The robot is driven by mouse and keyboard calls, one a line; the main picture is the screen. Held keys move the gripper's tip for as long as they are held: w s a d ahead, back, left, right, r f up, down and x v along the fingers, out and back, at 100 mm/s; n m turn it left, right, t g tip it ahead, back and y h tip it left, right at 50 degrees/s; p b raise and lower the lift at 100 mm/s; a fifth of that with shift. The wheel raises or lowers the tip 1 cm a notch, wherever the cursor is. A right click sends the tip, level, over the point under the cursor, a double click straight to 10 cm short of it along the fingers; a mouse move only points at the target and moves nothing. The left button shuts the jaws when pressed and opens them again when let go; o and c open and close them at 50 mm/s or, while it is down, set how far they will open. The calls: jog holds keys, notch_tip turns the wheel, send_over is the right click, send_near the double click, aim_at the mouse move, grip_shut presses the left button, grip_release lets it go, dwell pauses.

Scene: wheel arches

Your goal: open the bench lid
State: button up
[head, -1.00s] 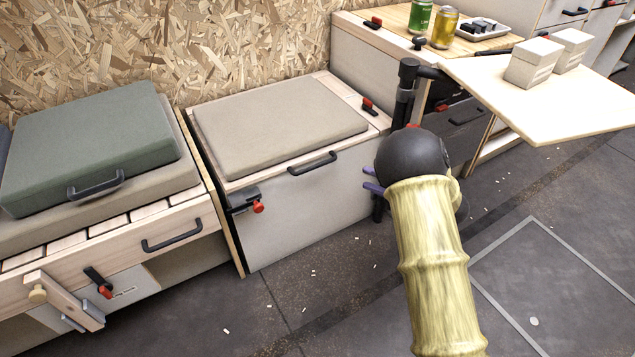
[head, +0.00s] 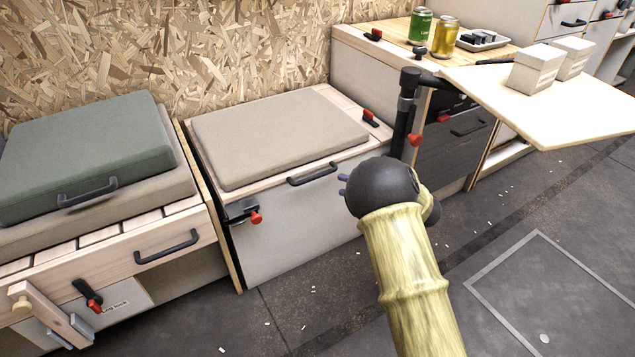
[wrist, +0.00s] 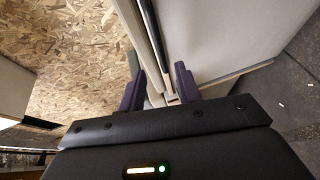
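The bench (head: 290,235) is a pale box with a wooden top frame and a beige cushion on its lid (head: 275,135). The lid looks shut. A black bar handle (head: 312,174) sits at the front edge of the lid, and a latch with a red knob (head: 255,217) is on the front at the left. My wrist hides part of the bench's right front.
A black post (head: 404,110) and a fold-out tabletop (head: 545,95) with white boxes (head: 535,68) stand at right. Dark floor (head: 320,300) in front is clear except for small scraps.

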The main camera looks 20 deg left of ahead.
aim_at(317, 175)
jog(key=b+x, duration=0.4)
jog(key=x, duration=0.6)
jog(key=shift+s+d+f, duration=0.1)
jog(key=shift+f, duration=0.1)
jog(key=shift+a+r+b, duration=0.1)
jog(key=shift+a+b, duration=0.2)
jog(key=shift+a, duration=0.05)
grip_shut()
